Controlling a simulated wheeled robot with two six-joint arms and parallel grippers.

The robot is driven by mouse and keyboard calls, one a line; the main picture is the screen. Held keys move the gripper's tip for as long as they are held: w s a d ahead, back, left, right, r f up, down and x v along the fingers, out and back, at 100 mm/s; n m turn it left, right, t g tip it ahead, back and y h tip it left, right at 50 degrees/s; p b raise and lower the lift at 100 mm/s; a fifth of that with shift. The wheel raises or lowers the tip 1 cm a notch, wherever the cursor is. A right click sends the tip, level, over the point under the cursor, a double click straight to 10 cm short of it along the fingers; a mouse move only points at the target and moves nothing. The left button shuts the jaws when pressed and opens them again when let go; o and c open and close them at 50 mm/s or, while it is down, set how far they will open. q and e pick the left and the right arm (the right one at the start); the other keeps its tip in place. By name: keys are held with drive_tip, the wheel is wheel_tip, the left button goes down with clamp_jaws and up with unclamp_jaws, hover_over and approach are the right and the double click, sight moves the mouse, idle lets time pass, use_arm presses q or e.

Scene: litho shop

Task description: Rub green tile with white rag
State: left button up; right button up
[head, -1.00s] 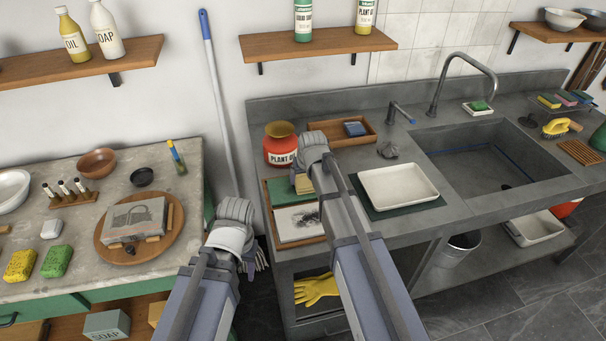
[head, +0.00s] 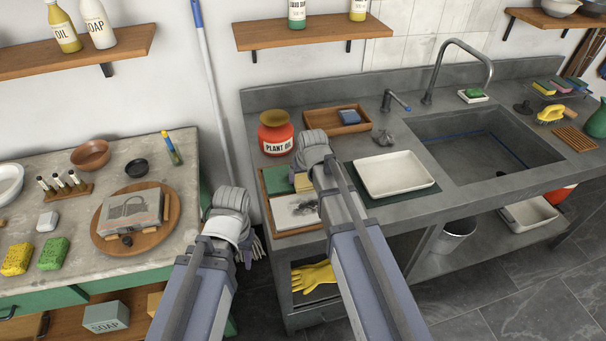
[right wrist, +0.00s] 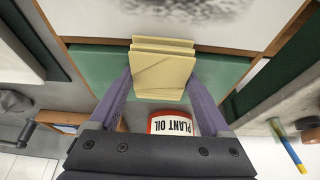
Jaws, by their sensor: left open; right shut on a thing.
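The green tile (head: 276,180) lies flat in the back part of a wooden tray (head: 266,207) on the grey counter. It also shows in the right wrist view (right wrist: 90,68). My right gripper (right wrist: 152,88) is shut on the folded rag (right wrist: 162,70), which looks pale cream and layered. The rag also shows in the head view (head: 303,182). It is over the tile, but I cannot tell if it touches. My left gripper (head: 232,212) is open, low in the gap between the two counters; its fingers are mostly hidden by my wrist.
A smudged white slab (head: 292,212) lies in the tray's front part. A red plant oil jar (head: 276,135) stands behind the tray. A white basin (head: 395,174) is to the right, then the sink (head: 485,150). A mop handle (head: 211,90) leans behind my left arm.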

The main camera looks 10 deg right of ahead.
drive_tip(key=shift+a, duration=0.15)
drive_tip(key=shift+a, duration=1.3)
drive_tip(key=shift+w, duration=1.9)
drive_tip(key=shift+w+a, duration=0.1)
drive_tip(key=shift+w, duration=1.85)
wheel_tip(320, 180, up, 6)
drive_tip(key=p, duration=0.6)
